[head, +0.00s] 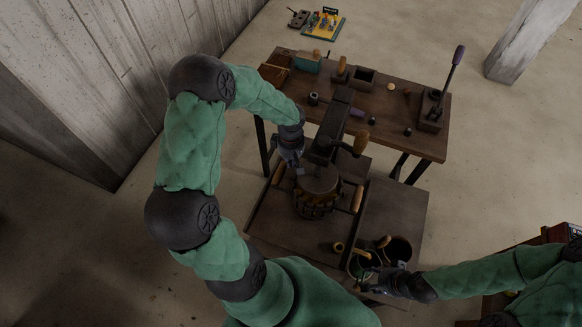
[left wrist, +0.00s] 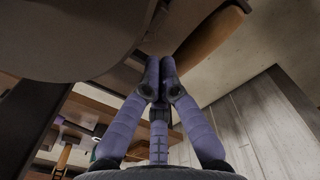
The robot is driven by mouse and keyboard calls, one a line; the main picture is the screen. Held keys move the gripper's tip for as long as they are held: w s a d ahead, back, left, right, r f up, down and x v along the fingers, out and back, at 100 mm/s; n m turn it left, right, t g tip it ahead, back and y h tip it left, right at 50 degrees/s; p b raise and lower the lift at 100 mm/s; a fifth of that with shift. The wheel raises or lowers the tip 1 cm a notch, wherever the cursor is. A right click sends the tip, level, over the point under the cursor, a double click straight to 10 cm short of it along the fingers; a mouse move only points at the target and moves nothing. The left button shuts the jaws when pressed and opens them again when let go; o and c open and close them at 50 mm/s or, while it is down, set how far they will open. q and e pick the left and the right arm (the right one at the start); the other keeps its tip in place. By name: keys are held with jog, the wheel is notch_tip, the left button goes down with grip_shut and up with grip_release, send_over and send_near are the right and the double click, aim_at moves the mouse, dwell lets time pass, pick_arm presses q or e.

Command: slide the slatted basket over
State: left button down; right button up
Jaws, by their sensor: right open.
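The slatted basket (head: 315,208) stands upright on the low dark wooden platform (head: 280,225), under the press column (head: 335,122). A dark round top covers most of its opening, and wooden handles (head: 357,198) stick out at its sides. My left gripper (head: 298,168) is at the basket's upper left, close to the left handle (head: 279,174). In the left wrist view its fingertips (left wrist: 160,78) meet with nothing visible between them, below a wooden handle (left wrist: 208,35). I cannot tell whether they touch the basket. My right gripper (head: 366,276) is open at the platform's front right, beside the containers.
Dark round containers (head: 398,250) with wooden handles stand at the platform's front right. A workbench (head: 385,110) behind carries small parts, boxes and a lever tool (head: 437,108). The press crank (head: 350,147) overhangs behind the basket. The platform right of the basket is largely bare.

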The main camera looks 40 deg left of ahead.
pick_arm(q)
jog(key=shift+f, duration=1.9)
jog(key=shift+w+a+b, duration=0.1)
jog(key=shift+a+b, duration=0.7)
jog(key=shift+r, duration=0.1)
